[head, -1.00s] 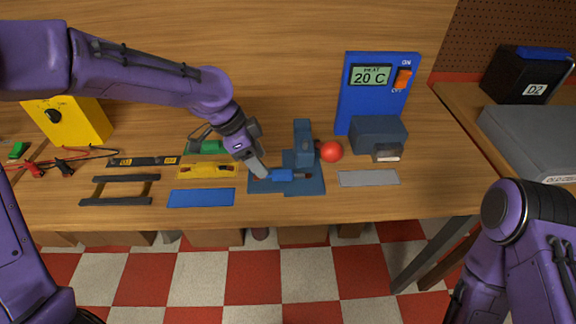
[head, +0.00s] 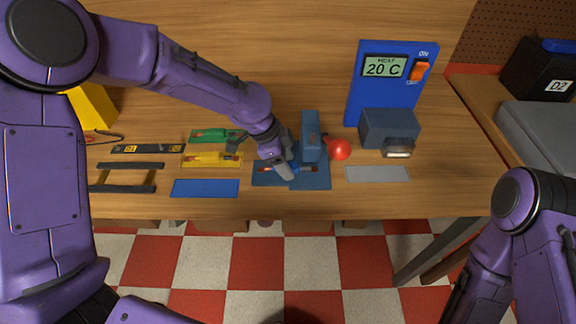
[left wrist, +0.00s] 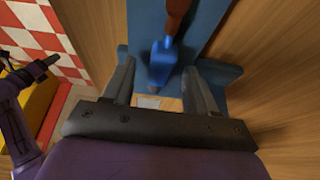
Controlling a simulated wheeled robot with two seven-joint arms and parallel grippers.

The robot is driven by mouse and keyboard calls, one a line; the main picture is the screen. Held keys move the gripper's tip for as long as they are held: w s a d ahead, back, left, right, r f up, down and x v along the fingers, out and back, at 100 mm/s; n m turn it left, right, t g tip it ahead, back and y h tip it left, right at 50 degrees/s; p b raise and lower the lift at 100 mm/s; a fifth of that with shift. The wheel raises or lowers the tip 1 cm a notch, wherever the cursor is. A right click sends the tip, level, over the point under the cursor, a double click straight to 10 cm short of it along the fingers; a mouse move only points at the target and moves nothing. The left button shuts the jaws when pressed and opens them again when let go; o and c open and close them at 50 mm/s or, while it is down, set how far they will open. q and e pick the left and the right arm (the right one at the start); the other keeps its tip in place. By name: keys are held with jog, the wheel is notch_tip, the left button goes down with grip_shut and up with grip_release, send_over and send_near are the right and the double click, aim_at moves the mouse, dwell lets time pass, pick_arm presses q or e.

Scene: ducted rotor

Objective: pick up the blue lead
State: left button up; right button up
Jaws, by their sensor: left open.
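The blue lead (left wrist: 162,62) lies on the blue press (head: 310,184), on its flat base. In the left wrist view it shows a bright blue body with a reddish-brown end. In the head view my left gripper (head: 287,172) covers much of it, and one reddish end shows to the right. My left gripper is open and points down at the lead. In the left wrist view its two fingers stand apart, one on each side of the blue body, with nothing clasped.
A red ball knob (head: 340,150) sticks out right of the press. Further right are a dark blue box (head: 388,128), a heat panel (head: 383,90) reading 20 C and a grey strip (head: 377,174). Left are a flat blue plate (head: 205,188), a yellow tray (head: 190,160) and a black rack (head: 123,188).

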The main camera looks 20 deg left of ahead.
pick_arm(q)
grip_shut()
